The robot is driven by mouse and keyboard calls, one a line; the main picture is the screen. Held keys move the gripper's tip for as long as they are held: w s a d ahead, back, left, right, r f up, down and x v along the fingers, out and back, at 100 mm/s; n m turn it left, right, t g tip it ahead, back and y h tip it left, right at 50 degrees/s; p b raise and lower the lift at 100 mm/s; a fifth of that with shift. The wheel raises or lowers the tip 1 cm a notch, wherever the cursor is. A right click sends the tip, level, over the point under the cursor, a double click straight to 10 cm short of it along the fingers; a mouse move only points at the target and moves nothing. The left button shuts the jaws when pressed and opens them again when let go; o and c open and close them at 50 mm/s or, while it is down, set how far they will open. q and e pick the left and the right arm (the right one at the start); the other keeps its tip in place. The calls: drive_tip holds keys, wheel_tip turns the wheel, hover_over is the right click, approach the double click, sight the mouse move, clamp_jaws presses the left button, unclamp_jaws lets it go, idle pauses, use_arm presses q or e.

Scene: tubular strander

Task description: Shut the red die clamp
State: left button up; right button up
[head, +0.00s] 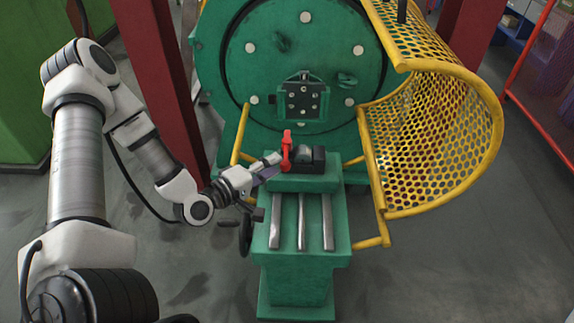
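The red die clamp (287,152) stands upright on the green machine bed, at the left end of a dark die block (312,158). My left gripper (272,164) reaches in from the left, with its tip close beside the clamp. I cannot tell whether it touches the clamp, and its fingers are too small to show whether they are open or shut. My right gripper is not in view.
A yellow perforated guard (440,135) stands open on the right. The large green machine disc (300,50) is behind the bed. Metal rails (301,222) run along the bed front. A red post (160,80) stands behind my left arm.

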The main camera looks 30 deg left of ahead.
sight(286, 157)
use_arm(q)
drive_tip(key=x, duration=0.4)
drive_tip(key=shift+w+d+f+b, duration=0.1)
drive_tip(key=shift+w+f+b, duration=0.05)
drive_tip(key=shift+w+b, duration=0.15)
drive_tip(key=shift+w+d, duration=0.1)
drive_tip(key=shift+w, duration=0.25)
clamp_jaws()
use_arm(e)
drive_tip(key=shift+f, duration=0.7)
